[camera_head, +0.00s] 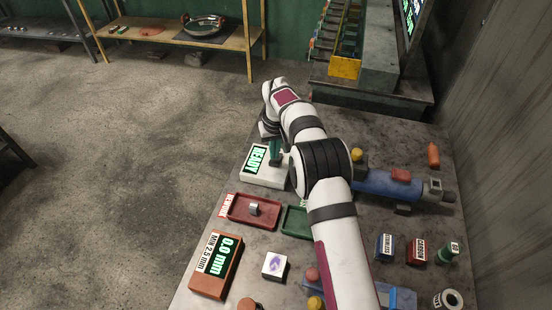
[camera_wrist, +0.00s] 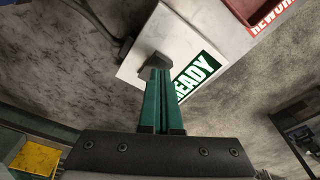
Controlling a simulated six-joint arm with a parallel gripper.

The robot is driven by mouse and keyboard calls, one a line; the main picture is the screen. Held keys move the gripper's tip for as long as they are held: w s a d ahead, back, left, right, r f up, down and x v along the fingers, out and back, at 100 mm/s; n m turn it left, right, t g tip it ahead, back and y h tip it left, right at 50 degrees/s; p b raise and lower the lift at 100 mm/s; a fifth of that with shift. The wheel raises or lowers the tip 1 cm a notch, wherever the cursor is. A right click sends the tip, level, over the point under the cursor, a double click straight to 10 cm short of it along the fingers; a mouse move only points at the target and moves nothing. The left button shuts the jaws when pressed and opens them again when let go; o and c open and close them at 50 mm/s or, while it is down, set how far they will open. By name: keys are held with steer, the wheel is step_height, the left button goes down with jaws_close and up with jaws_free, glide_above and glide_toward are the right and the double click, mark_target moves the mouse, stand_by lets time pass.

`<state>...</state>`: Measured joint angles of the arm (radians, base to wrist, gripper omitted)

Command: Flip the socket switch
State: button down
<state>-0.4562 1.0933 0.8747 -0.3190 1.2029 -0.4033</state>
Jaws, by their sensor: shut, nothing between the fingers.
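The white box with a green READY sign (camera_head: 263,167) stands on the table near its left edge, partly hidden by my arm. It also fills the middle of the wrist view (camera_wrist: 200,38). My gripper (camera_wrist: 157,72) is shut, its green fingers together and empty, with the tips over the box beside the READY sign. A dark grey block (camera_wrist: 154,62) shows right at the fingertips; it may be the switch, and I cannot tell whether the fingers touch it. In the head view my gripper (camera_head: 275,152) is at the box's right part.
A red tray (camera_head: 238,218) holds a small metal part, with a green tray (camera_head: 293,221) beside it. A blue machine (camera_head: 390,187) stands to the right. An orange gauge box (camera_head: 228,283) reads 0.0 mm. A dark cable (camera_wrist: 122,47) runs beside the white box.

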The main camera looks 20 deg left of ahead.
mark_target(275, 162)
steer(key=shift+f, duration=0.9)
stand_by(0.3)
step_height(275, 162, up, 7)
steer(key=shift+f, duration=0.1)
stand_by(0.4)
